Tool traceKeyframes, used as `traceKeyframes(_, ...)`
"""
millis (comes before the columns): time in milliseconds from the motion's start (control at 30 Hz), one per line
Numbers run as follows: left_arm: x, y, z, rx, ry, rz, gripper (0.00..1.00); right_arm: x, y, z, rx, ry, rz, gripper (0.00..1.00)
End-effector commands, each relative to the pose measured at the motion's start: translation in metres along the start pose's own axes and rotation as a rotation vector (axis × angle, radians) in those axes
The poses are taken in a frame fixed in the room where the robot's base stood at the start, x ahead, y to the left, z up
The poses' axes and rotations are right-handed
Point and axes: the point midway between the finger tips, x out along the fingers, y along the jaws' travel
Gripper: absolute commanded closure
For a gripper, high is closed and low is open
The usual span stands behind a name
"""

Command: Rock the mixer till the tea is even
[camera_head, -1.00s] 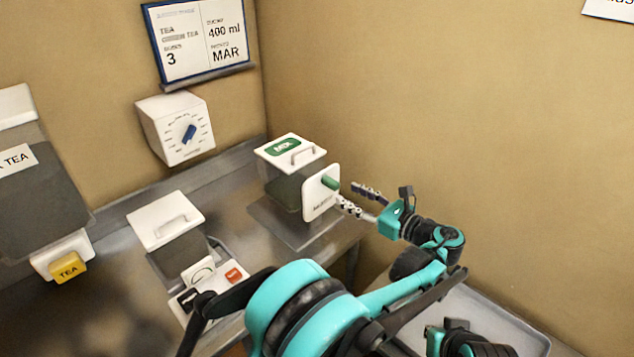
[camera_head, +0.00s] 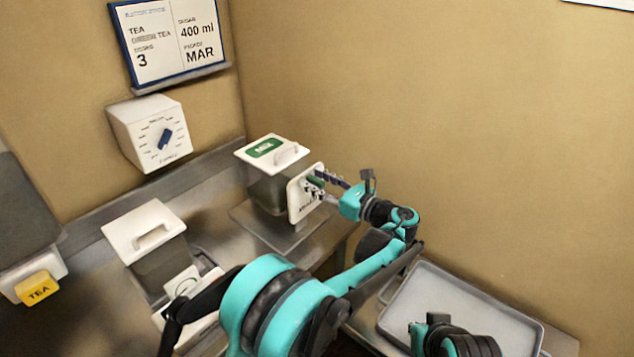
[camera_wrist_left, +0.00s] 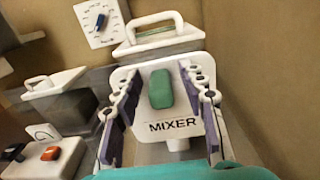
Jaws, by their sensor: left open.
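The mixer (camera_head: 270,187) is a grey box under a white lid with a green label. Its white front plate (camera_head: 302,196) faces right and carries a green rocker. In the left wrist view the plate reads MIXER, and the green rocker (camera_wrist_left: 160,88) sits centrally on it. My left gripper (camera_head: 319,186) is at the plate, its two fingers open on either side of the rocker. The wrist view also shows my left gripper (camera_wrist_left: 160,95) around it, with gaps left and right. The tea inside the mixer cannot be made out.
A second white-lidded container (camera_head: 150,240) stands at left, with a switch panel (camera_head: 185,295) before it. A dial box (camera_head: 150,132) and a recipe board (camera_head: 170,40) hang on the wall. A yellow TEA tap (camera_head: 36,288) is far left. An empty grey tray (camera_head: 470,305) lies at right.

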Motion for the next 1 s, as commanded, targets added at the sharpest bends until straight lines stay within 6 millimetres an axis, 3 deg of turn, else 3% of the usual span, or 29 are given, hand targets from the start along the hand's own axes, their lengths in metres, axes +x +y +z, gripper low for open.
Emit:
traceKeyframes(67,0.0,0.0,0.0,0.0,0.0,0.0,0.64,0.0,0.0,0.0,0.0,0.0,0.0,1.0)
traceKeyframes(200,0.0,0.0,0.0,0.0,0.0,0.0,1.0,0.0,0.0,0.0,0.0,0.0,0.0,1.0)
traceKeyframes(567,0.0,-0.002,0.0,0.025,0.0,0.0,1.0,-0.001,0.0,-0.001,0.0,0.0,0.0,1.0)
traceKeyframes(1000,0.0,-0.018,-0.003,0.298,0.001,0.0,1.0,-0.008,0.0,-0.005,0.0,0.0,0.0,1.0)
